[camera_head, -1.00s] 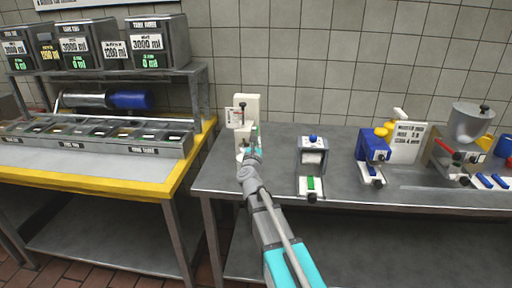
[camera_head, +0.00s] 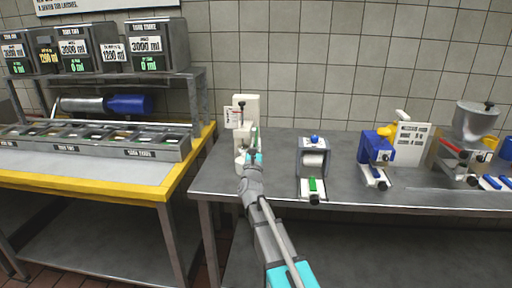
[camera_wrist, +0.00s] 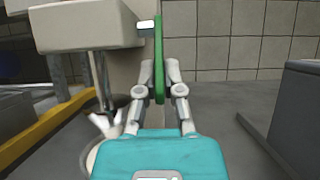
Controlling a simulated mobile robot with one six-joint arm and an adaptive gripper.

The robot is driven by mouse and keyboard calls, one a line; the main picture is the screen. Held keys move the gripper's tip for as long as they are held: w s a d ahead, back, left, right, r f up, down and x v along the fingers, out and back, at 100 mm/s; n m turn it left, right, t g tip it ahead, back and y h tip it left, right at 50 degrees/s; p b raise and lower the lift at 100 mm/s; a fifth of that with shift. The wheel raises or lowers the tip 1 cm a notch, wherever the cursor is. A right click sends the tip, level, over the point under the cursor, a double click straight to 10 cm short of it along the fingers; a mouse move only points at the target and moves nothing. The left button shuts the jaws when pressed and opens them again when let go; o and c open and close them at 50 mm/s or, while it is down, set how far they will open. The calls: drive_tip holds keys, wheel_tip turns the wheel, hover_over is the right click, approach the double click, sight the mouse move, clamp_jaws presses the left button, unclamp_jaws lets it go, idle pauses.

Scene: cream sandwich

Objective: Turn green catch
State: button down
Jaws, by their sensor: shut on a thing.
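The green catch (camera_wrist: 158,52) is a thin upright green piece on the side of a cream-white machine (camera_wrist: 75,27), seen in the wrist view. My gripper (camera_wrist: 160,85) has its two fingers on either side of the catch's lower part and is shut on it. In the head view the machine (camera_head: 246,104) stands at the left end of the grey table. My gripper (camera_head: 254,158) is at its front right side there, and the catch (camera_head: 255,138) shows as a small green strip. A white whisk-like part (camera_wrist: 104,124) hangs under the machine's head.
A press with a green handle (camera_head: 313,184) stands right of my arm. A blue machine (camera_head: 376,150) and a hopper machine (camera_head: 474,122) stand farther right. A yellow-edged counter (camera_head: 90,186) with bins is at left. Bare table lies between the machines.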

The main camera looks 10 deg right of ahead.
idle(0.4)
drive_tip(key=c, duration=0.8)
unclamp_jaws()
drive_tip(key=shift+s+r+g+p, duration=0.15)
drive_tip(key=shift+r+g+p, duration=0.15)
drive_tip(key=shift+p, duration=0.4)
drive_tip(key=shift+s+a+r+g+p, duration=0.15)
drive_tip(key=shift+g+p, duration=0.25)
drive_tip(key=shift+p, duration=0.6)
drive_tip(key=shift+s+r+g+y+p, duration=0.15)
drive_tip(key=shift+g+y+p, duration=0.3)
drive_tip(key=shift+p, duration=0.4)
drive_tip(key=shift+s+a+r+g+y+p, duration=0.1)
drive_tip(key=shift+s+r+g+y+p, duration=0.15)
drive_tip(key=shift+g+p, duration=0.95)
drive_tip(key=shift+s+a+r+g+y+p, duration=0.2)
drive_tip(key=shift+g+p, duration=0.25)
drive_tip(key=shift+p, duration=1.45)
